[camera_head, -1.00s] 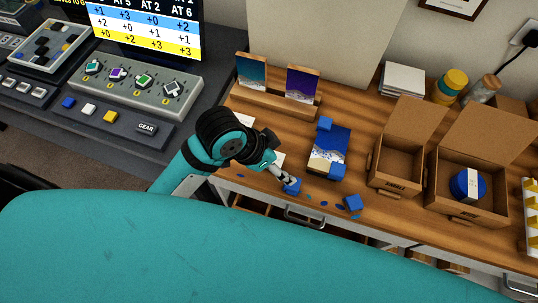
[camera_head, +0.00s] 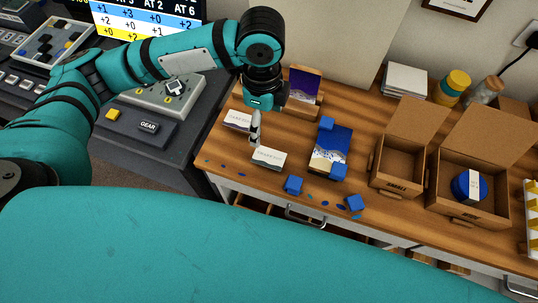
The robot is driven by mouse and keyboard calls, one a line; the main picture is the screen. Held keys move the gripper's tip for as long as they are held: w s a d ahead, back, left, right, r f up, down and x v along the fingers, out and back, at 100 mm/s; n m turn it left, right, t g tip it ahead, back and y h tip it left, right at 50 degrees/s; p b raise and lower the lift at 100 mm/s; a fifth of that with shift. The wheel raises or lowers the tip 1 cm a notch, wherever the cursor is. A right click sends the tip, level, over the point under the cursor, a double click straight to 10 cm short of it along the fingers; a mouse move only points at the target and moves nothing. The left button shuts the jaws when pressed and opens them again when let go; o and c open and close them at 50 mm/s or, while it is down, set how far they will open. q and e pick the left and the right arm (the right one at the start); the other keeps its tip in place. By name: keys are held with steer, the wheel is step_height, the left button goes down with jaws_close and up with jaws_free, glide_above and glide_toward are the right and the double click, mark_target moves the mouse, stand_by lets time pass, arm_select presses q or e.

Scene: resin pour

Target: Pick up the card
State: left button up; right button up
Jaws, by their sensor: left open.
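Two small white cards with dark lettering lie on the wooden desk: a left card (camera_head: 238,120) and a nearer right card (camera_head: 268,158). The lettering is too small to read surely. My left gripper (camera_head: 255,138) points down between the two cards, its slim fingers apart and empty. The fingertips look just behind the right card; whether they touch it or the desk I cannot tell. My right gripper is not in view.
A blue and white resin panel (camera_head: 331,145) lies right of the cards with blue blocks at its corners. Other blue blocks (camera_head: 293,185) and blue drips are near the front edge. Open cardboard boxes (camera_head: 400,150) stand right. A wooden rack with a panel (camera_head: 304,87) stands behind.

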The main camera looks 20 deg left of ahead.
arm_select(q)
glide_above(266, 156)
step_height(266, 156, down, 9)
steer(key=shift+a+f+p, duration=0.1)
steer(key=shift+a+p, duration=0.05)
steer(key=shift+p, duration=0.2)
steer(key=shift+f+p, duration=0.55)
steer(key=shift+f, duration=2.15)
steer(key=shift+f+p, duration=0.25)
steer(key=shift+p, duration=0.05)
steer(key=shift+c, duration=0.3)
steer(key=c, duration=0.7)
